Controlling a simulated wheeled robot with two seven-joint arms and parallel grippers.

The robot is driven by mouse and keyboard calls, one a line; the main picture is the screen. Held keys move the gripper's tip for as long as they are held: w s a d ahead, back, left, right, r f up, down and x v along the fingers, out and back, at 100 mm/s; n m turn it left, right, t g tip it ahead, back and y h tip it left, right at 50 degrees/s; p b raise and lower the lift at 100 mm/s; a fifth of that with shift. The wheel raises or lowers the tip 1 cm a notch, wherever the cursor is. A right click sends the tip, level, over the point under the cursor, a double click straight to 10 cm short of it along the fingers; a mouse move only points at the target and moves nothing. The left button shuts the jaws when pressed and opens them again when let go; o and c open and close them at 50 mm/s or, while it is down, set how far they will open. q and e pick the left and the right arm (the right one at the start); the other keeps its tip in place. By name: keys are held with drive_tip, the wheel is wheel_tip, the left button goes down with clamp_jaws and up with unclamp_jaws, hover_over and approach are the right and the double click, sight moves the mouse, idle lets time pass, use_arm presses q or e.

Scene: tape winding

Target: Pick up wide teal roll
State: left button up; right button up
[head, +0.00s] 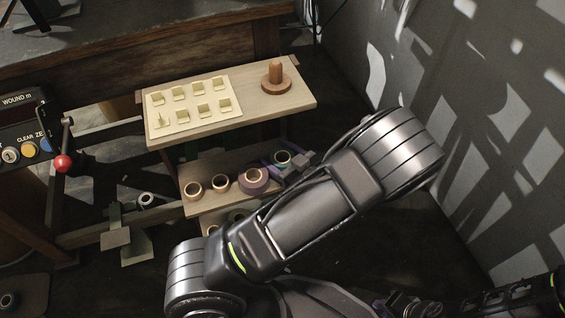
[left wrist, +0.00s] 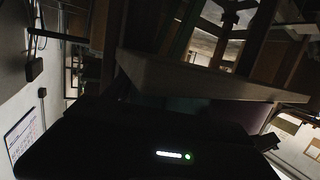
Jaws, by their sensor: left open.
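The teal roll (head: 282,157) is at the right end of a row of tape rolls on the middle shelf. It has a pale core, and part of it is hidden by my left gripper (head: 296,166). My left gripper is open, close against the roll's right side; I cannot tell whether it touches or surrounds it. The left wrist view is very dark and does not show the roll clearly. My right gripper (head: 402,304) is low at the bottom right, away from the shelf, and its jaws are unclear.
A purple roll (head: 254,181) sits just left of the teal one, with tan rolls (head: 220,183) beyond it. The top shelf (head: 250,112) above holds a cream peg board (head: 193,104) and a wooden spindle (head: 276,78). A red-knobbed lever (head: 63,164) is at left. A grey wall bounds the right.

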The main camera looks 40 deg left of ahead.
sight(275, 150)
idle(0.6)
use_arm(q)
drive_tip(key=c, duration=1)
drive_tip(key=shift+r, duration=0.1)
drive_tip(key=shift+c, duration=0.2)
drive_tip(key=shift+r+p, duration=0.55)
drive_tip(key=shift+r, duration=0.15)
wheel_tip(275, 150, up, 2)
drive_tip(key=shift+r+p, duration=0.15)
drive_tip(key=shift+p, duration=0.65)
drive_tip(key=f+p+v, duration=0.3)
drive_tip(key=v, duration=1.4)
drive_tip(key=shift+s+d+f, duration=0.25)
drive_tip(key=shift+d+f, duration=0.1)
drive_tip(key=shift+d, duration=0.3)
drive_tip(key=shift+w, duration=0.1)
